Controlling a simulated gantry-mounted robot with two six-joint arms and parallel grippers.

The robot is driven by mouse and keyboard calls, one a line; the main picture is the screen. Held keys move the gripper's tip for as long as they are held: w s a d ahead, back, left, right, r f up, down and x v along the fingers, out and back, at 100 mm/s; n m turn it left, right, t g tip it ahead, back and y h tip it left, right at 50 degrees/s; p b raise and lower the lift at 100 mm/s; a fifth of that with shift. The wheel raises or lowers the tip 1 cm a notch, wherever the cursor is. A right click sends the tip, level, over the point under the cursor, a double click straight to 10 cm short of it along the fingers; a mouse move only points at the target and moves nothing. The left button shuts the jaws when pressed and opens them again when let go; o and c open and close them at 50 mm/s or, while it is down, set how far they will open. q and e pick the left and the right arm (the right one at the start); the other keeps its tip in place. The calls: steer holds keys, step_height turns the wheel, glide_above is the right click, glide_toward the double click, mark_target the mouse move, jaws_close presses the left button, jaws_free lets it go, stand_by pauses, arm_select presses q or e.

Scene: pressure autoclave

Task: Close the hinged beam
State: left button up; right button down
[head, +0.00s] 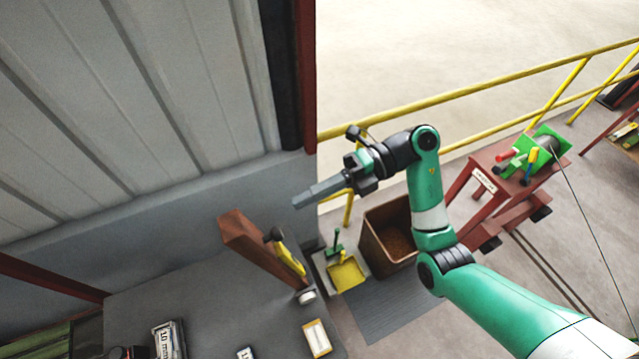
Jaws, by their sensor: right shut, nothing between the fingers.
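A red-brown beam (255,250), which looks like the hinged beam, slants from upper left to lower right at the edge of a grey surface. Its hinge cannot be made out. A yellow-and-black tool or handle (288,256) shows against its right side. My right gripper (298,204) is shut and empty. It points left, above and to the right of the beam's upper end in the picture, and looks apart from it. My left gripper is not in view.
A grey corrugated wall (130,110) fills the upper left. The grey surface (225,310) holds labelled items. A yellow railing (480,85) runs behind; a red cart (490,180) stands right.

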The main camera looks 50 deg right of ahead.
mark_target(246, 229)
steer(key=p+x, duration=0.1)
steer(key=x, duration=0.7)
steer(key=shift+w+a+f, duration=0.1)
steer(key=shift+w+a, duration=0.05)
steer(key=shift+a, duration=0.2)
